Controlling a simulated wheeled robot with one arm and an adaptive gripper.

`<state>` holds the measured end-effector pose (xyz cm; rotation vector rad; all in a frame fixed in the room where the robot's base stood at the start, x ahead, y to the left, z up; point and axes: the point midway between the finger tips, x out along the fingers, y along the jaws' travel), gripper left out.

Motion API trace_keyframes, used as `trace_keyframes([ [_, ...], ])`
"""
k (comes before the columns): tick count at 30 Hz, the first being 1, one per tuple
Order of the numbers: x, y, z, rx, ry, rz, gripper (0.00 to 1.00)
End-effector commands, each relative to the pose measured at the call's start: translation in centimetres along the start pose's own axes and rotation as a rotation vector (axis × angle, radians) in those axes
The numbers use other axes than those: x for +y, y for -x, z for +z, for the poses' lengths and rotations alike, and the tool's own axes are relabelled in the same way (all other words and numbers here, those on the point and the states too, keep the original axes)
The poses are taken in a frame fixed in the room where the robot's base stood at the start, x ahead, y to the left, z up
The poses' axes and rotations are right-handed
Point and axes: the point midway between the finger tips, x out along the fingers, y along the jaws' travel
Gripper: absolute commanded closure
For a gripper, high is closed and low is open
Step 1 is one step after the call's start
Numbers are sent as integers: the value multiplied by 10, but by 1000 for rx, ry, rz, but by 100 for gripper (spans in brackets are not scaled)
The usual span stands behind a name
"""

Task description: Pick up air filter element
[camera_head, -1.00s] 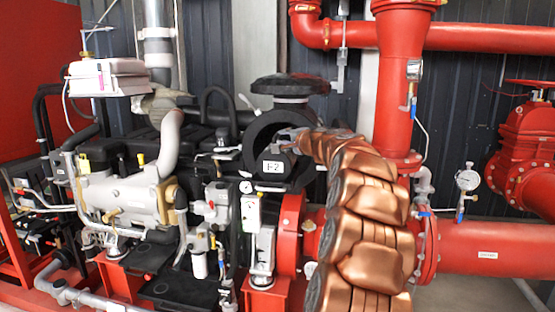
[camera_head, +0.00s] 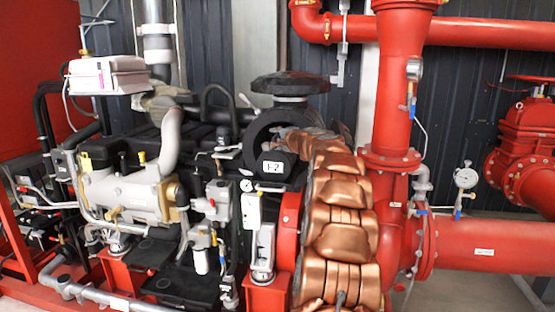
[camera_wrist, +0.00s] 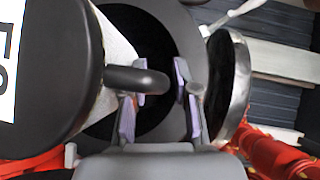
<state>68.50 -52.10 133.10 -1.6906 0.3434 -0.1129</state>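The air filter element appears to be the black cylinder with a white label (camera_head: 283,184) in the head view, seated in front of a round black housing (camera_head: 257,132). In the wrist view its black end (camera_wrist: 52,75) fills the left side, with a pale surface behind it and a dark bent handle (camera_wrist: 138,80) sticking out. My gripper (camera_wrist: 162,82) has its two purple-padded fingers apart. The handle overlaps the left finger and its end lies between the fingertips; I cannot tell whether they touch. In the head view my gripper (camera_head: 282,139) is small and partly hidden by my arm.
A black mushroom-shaped cap (camera_head: 290,84) stands just above the housing. A red vertical pipe (camera_head: 396,100) rises to the right, with a pressure gauge (camera_head: 466,178) beyond it. The silver engine part (camera_head: 128,193) is at left. Space around my gripper is tight.

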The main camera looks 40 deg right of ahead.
Motion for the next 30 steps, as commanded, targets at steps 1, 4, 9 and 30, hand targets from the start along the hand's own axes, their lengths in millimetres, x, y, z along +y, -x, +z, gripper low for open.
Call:
trace_keyframes([
  [1,0,0,0,0,0,0,71],
  [4,0,0,0,0,0,0,71],
  [9,0,0,0,0,0,0,80],
  [30,1,0,0,0,-1,1,100],
])
